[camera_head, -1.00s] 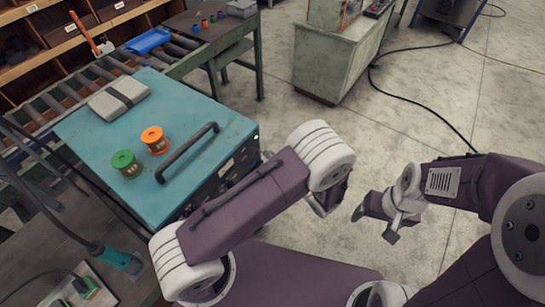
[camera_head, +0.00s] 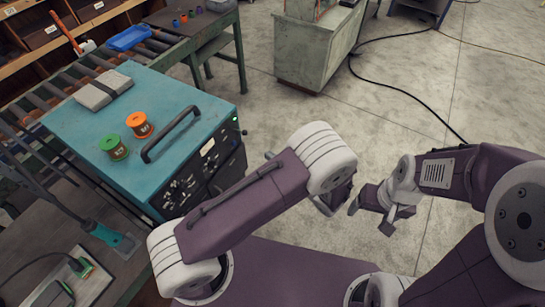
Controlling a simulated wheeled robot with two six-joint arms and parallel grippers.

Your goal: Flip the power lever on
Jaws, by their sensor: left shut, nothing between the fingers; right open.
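A teal power unit (camera_head: 75,122) stands at the left with a dark front panel (camera_head: 190,183) of dials facing my arms. A small lit green lamp (camera_head: 236,119) is at the panel's upper right corner. A small dark part that may be the lever (camera_head: 243,132) sticks out just below it; its position is too small to read. My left gripper (camera_head: 334,200) is shut and empty, right of the unit and apart from it, partly hidden by my arm. My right gripper (camera_head: 371,215) is open and empty, further right over the floor.
A black handle (camera_head: 172,134), an orange spool (camera_head: 139,125), a green spool (camera_head: 114,147) and a grey block (camera_head: 103,90) are on the unit's top. A green cabinet (camera_head: 315,60) stands behind. A black cable (camera_head: 400,95) crosses the floor. Open floor lies at the right.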

